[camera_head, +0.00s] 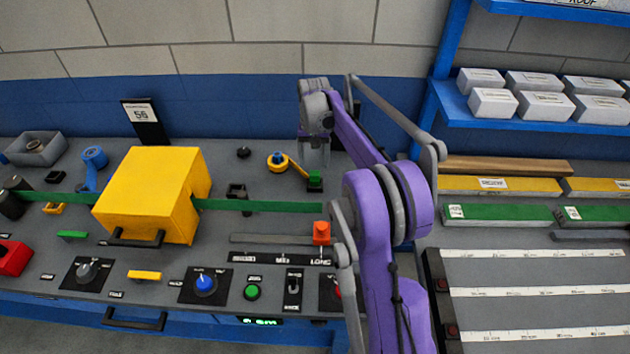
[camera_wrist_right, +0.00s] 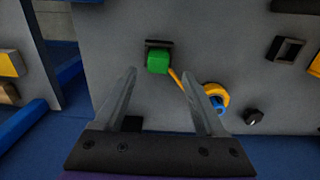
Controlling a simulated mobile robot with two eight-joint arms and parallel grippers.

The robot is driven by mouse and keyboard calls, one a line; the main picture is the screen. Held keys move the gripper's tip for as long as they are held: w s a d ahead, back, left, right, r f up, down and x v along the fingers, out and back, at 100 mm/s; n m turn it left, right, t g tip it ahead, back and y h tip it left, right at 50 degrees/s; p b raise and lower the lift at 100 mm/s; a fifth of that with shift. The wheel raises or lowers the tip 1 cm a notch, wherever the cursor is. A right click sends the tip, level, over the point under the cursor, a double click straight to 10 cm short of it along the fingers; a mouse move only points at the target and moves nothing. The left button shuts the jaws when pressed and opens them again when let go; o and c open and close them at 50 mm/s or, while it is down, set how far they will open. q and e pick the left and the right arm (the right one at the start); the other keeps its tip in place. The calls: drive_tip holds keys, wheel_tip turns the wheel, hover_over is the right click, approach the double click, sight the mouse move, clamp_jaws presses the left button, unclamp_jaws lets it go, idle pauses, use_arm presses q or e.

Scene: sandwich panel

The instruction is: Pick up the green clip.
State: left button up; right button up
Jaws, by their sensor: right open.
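A small green block (camera_head: 315,177), which looks like the clip, sits on the grey panel top near the back, at the end of a yellow strip. In the right wrist view the green block (camera_wrist_right: 158,62) lies against a dark holder, beyond the fingertips and roughly between them. My right gripper (camera_head: 315,158) points down just above the green block in the head view. In the right wrist view its fingers (camera_wrist_right: 159,74) are apart with nothing between them. A second, flat green piece (camera_head: 72,235) lies at the left of the panel. My left gripper is not in view.
An orange ring with a blue centre (camera_head: 277,161) is beside the green block. An orange-red block (camera_head: 321,232) stands nearer the front. Shelves with white boxes (camera_head: 545,105) are at right.

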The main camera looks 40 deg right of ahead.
sight(315, 173)
drive_tip(key=shift+s+d+f, duration=0.1)
drive_tip(key=shift+f, duration=3)
clamp_jaws()
